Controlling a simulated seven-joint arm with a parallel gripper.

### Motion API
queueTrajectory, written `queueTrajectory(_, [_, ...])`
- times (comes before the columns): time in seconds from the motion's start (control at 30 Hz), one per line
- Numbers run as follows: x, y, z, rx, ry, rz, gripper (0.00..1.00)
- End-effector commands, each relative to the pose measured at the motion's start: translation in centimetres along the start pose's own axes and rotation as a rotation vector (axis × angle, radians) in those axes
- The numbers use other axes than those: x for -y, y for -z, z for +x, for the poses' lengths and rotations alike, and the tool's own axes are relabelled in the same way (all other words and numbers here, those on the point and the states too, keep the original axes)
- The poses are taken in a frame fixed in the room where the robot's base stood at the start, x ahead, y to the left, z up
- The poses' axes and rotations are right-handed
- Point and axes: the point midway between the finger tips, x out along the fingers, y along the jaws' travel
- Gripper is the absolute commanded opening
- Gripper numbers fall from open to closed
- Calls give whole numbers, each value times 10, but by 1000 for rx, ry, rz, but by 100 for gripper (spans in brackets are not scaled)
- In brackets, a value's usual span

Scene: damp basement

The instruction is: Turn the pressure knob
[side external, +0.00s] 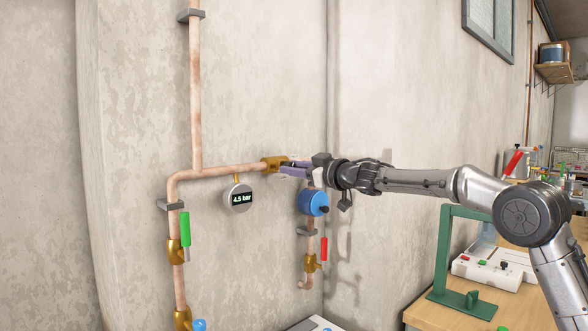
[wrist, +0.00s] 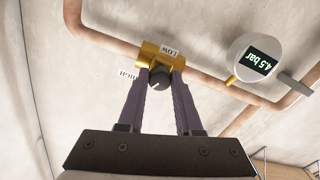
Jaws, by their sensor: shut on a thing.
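The pressure knob (wrist: 159,78) is small, round and dark, on a brass valve body (wrist: 149,54) set in the copper pipe. My gripper (wrist: 160,74) has its purple fingers on both sides of the knob, shut on it. A label reading LOW (wrist: 169,51) and one reading HIGH (wrist: 127,73) sit beside the valve, upside down in the wrist view. In the side view, my gripper (side external: 285,169) reaches the brass valve body (side external: 270,163) from the right, and the knob is hidden. A round gauge (side external: 239,197) below the pipe reads 4.5 bar.
A blue round device (side external: 313,203) hangs just below my gripper. Green (side external: 185,229) and red (side external: 324,248) valve handles are on lower pipes. A wooden bench (side external: 450,313) with a green frame (side external: 440,260) stands under my arm. The wall left of the pipes is bare.

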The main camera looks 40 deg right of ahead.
Motion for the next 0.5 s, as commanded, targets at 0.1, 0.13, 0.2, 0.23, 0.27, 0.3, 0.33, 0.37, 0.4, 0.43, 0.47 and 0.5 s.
queueTrajectory(0.1, [0,-1,0,1,1,-48,0])
queueTrajectory(0.13, [0,-1,0,1,1,-63,0])
queueTrajectory(0.2, [0,-1,0,1,1,-109,0])
queueTrajectory(0.23, [0,-1,0,1,1,-131,0])
queueTrajectory(0.27, [0,-1,0,1,1,-154,0])
queueTrajectory(0.3, [0,0,0,1,1,-187,0])
queueTrajectory(0.33, [0,0,0,0,1,-213,0])
queueTrajectory(0.37, [0,0,0,0,1,-241,0])
queueTrajectory(0.4, [0,0,0,0,1,-278,0])
queueTrajectory(0.43, [0,0,0,0,1,-306,0])
queueTrajectory(0.47, [0,0,0,0,1,-335,0])
queueTrajectory(0.5, [0,0,0,0,1,-373,0])
